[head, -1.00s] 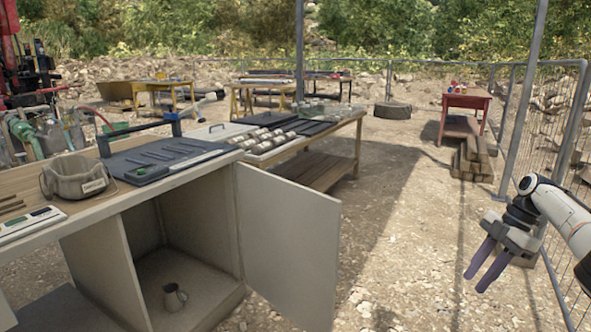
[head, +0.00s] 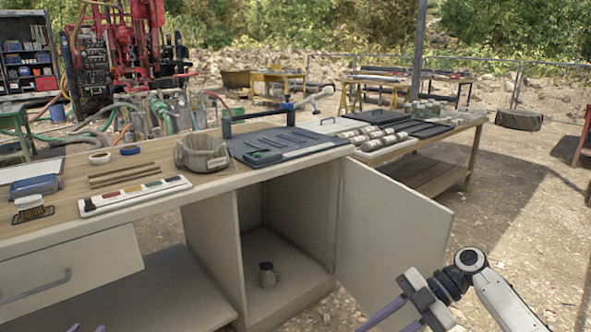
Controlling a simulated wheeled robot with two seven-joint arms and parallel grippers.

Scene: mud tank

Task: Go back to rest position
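A small mug (head: 268,275) stands upright on the floor of the open cabinet (head: 300,210).
A long table (head: 440,172) with core samples stands behind. Gravel ground at right is open.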

